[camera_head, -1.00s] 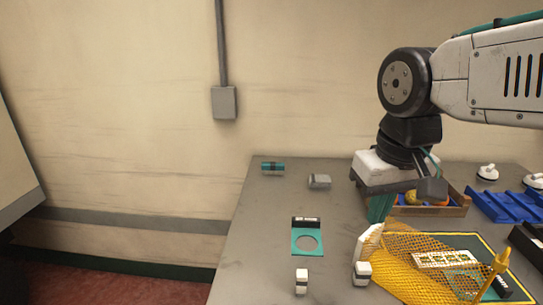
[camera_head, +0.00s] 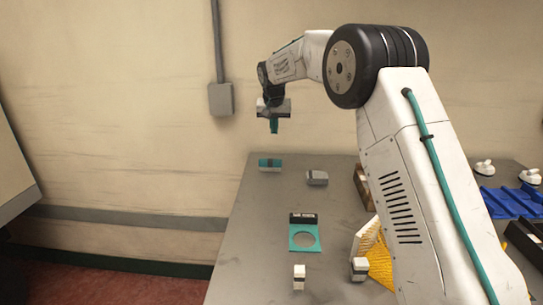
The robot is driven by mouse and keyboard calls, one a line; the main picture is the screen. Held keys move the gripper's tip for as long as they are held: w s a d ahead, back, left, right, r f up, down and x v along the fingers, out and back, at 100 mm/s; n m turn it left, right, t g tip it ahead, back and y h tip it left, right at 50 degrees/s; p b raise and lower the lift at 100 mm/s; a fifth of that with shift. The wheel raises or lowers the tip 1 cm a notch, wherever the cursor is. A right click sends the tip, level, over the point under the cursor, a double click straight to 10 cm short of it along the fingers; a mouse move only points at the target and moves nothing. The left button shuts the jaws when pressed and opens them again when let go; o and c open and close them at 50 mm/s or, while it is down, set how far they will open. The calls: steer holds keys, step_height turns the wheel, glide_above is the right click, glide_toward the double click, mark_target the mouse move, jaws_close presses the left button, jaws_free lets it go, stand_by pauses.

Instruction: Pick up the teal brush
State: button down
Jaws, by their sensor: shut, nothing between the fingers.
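The teal brush (camera_head: 261,162), with a dark band around its middle and a pale underside, lies at the back left of the grey table. My gripper (camera_head: 274,128) hangs above it, pointing down, with a clear gap between them in the picture. Its teal fingers are together and hold nothing.
A grey block-like item (camera_head: 317,178) lies right of the brush. A teal plate with a round hole (camera_head: 293,239) and two white items with dark bands (camera_head: 299,279) (camera_head: 360,269) are nearer. My arm hides much of the yellow net (camera_head: 379,262) and the crate. A blue rack (camera_head: 503,203) stands right.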

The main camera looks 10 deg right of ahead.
mark_target(270, 165)
steer(key=x, duration=0.4)
steer(key=w+x, duration=0.1)
steer(key=x, duration=0.3)
steer(key=w+x, duration=0.1)
steer(key=x, duration=0.3)
steer(key=shift+w+a, duration=0.1)
steer(key=shift+a, duration=0.2)
steer(key=shift+f, duration=0.3)
steer(key=shift+s+a, duration=0.3)
steer(key=shift+s, duration=0.65)
steer(key=shift+s+a, duration=0.3)
steer(key=shift+s, duration=0.6)
